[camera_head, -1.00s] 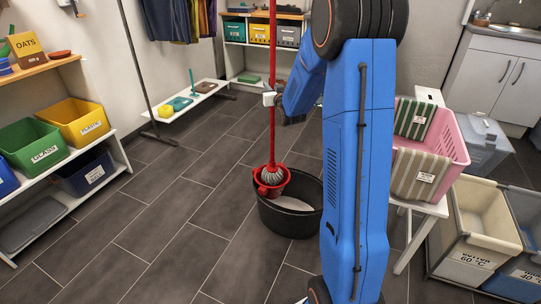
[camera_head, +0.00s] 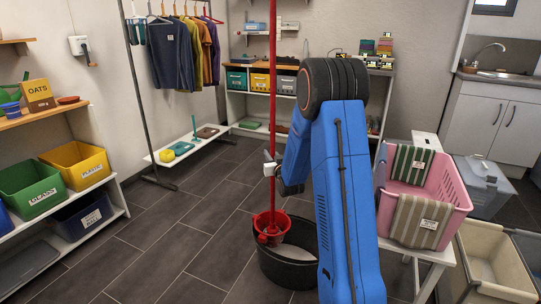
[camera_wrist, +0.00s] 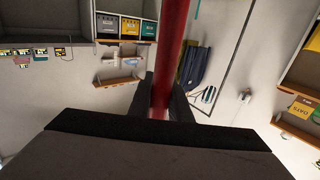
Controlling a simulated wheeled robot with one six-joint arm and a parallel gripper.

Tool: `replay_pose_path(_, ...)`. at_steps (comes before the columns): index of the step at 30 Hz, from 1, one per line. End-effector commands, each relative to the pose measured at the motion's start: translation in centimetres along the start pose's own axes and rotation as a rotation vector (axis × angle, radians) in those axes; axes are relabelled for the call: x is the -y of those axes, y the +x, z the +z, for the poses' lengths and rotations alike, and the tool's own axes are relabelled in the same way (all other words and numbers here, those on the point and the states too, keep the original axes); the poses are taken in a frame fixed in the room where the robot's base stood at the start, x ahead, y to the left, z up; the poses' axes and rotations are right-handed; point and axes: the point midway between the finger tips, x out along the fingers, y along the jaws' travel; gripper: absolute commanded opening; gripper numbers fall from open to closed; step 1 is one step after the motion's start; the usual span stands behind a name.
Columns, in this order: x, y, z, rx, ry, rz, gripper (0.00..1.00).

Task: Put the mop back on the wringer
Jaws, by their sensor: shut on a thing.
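The mop (camera_head: 273,85) stands near upright, its long red handle running up past the top of the head view. Its lower end is in the red wringer (camera_head: 268,239) at the left side of the black bucket (camera_head: 285,270). Little of the grey mop head can be made out; the wringer's wall hides most of it. My gripper (camera_head: 270,169) is shut on the red handle, above the wringer. In the wrist view my gripper's dark fingers (camera_wrist: 165,95) sit on both sides of the mop handle (camera_wrist: 172,45).
A pink basket (camera_head: 455,195) with striped cloths stands on a white stool right of my arm. A low white bench (camera_head: 190,145) and a clothes rack (camera_head: 145,90) are behind. Shelves with bins (camera_head: 75,160) stand left. The floor (camera_head: 170,240) left of the bucket is clear.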

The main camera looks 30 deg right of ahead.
Motion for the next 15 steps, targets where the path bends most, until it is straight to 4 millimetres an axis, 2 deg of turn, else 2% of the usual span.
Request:
replay_pose_path(7,0.0,0.03,0.09,-0.002,0.0,0.0,0.0)
replay_pose_path(8,0.0,0.01,0.19,0.0,0.0,0.0,0.2)
replay_pose_path(10,0.0,0.01,0.14,-0.001,0.0,0.0,0.36)
replay_pose_path(15,0.0,0.01,0.13,-0.001,0.0,0.0,0.36)
